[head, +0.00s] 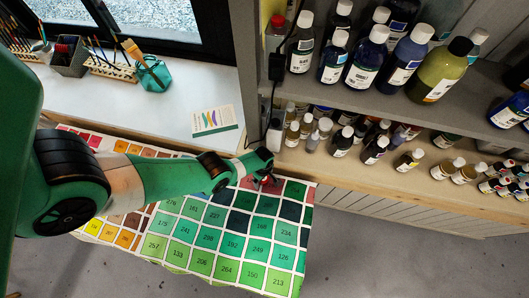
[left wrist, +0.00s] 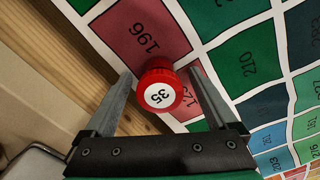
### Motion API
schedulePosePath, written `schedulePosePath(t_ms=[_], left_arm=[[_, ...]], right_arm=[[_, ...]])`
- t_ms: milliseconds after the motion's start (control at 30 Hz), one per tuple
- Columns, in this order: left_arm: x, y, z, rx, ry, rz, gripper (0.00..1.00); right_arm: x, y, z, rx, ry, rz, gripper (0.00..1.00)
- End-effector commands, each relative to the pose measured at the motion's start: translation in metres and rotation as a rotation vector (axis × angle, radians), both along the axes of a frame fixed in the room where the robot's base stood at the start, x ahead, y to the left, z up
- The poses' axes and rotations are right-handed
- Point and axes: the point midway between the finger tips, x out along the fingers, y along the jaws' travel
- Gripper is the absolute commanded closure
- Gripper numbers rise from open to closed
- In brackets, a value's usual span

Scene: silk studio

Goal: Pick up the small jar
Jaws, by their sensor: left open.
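The small jar (left wrist: 160,92) has a red lid with a white round label marked 35. In the left wrist view it stands between the two fingers of my left gripper (left wrist: 160,74). The fingers are open, one on each side of it, and gaps seem to show beside the lid. Under it is the printed colour chart (left wrist: 240,20), near the chart's edge. In the head view my left gripper (head: 264,181) is low over the chart's far right part, and the jar is mostly hidden there. My right gripper is not in view.
A wooden shelf unit (head: 390,178) with several bottles stands behind and right of the gripper. A white sill (head: 170,108) holds a brush pot (head: 153,76), a dark pen holder (head: 70,58) and a card (head: 214,121). The chart's front right part is clear.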

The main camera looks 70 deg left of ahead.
Motion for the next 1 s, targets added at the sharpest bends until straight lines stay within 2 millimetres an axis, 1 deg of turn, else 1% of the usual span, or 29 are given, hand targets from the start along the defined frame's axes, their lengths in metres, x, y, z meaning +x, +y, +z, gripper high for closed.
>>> schedulePosePath(t_ms=[67,100,267,400,567,600,833,1000], left_arm=[[0.0001,0.0,0.0008,0.0,0.0,0.0,0.08],[0.0001,0.0,0.0008,0.0,0.0,0.0,0.16],[0.0002,-0.0001,0.0008,0.0,0.0,-0.001,0.44],[0.0002,-0.0001,0.0008,0.0,0.0,-0.001,0.7],[0.0001,-0.0002,0.0008,0.0,0.0,-0.001,0.98],[0.0003,-0.0001,0.0009,0.0,0.0,-0.001,1.0],[0.0003,-0.0001,0.0015,0.0,0.0,-0.001,1.0],[0.0002,0.0,0.0083,0.0,0.0,0.0,1.0]], right_arm=[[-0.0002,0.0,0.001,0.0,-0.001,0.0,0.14],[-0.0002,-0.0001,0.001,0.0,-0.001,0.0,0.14],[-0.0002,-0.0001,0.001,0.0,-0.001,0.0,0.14],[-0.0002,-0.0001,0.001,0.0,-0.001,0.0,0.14],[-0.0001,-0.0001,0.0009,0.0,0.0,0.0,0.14],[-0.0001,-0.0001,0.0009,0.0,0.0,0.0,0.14],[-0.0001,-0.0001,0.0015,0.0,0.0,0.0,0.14],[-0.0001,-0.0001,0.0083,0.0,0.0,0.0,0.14]])
